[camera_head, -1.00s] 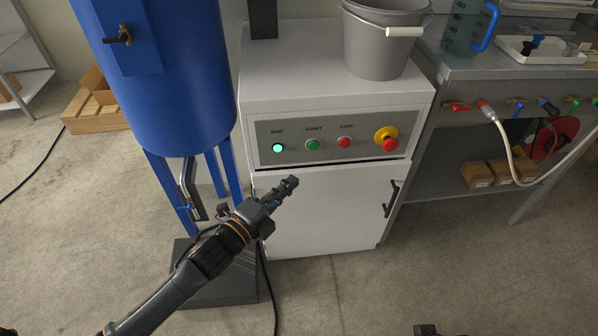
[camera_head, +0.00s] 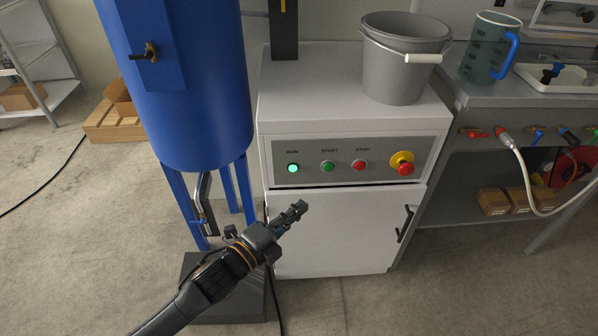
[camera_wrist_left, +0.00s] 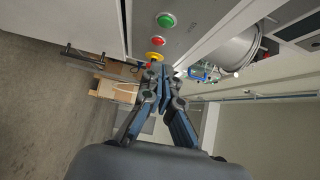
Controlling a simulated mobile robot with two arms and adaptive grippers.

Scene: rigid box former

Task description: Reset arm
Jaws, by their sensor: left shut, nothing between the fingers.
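My left gripper (camera_head: 293,213) is shut and empty in the head view. It is in front of the white door (camera_head: 335,240) of the machine cabinet, below the control panel (camera_head: 360,158), and seems apart from both. In the left wrist view the closed fingers (camera_wrist_left: 160,72) also show with nothing between them. The panel has a lit RUN lamp (camera_head: 292,168), a green START button (camera_head: 327,166), a red STOP button (camera_head: 359,164) and a red and yellow emergency button (camera_head: 403,164). My right gripper is not in view.
A blue tank (camera_head: 180,90) on legs stands left of the cabinet. A grey bucket (camera_head: 402,60) sits on the cabinet top. A steel bench (camera_head: 490,92) with a blue-handled jug (camera_head: 489,48), valves and a hose stands at the right.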

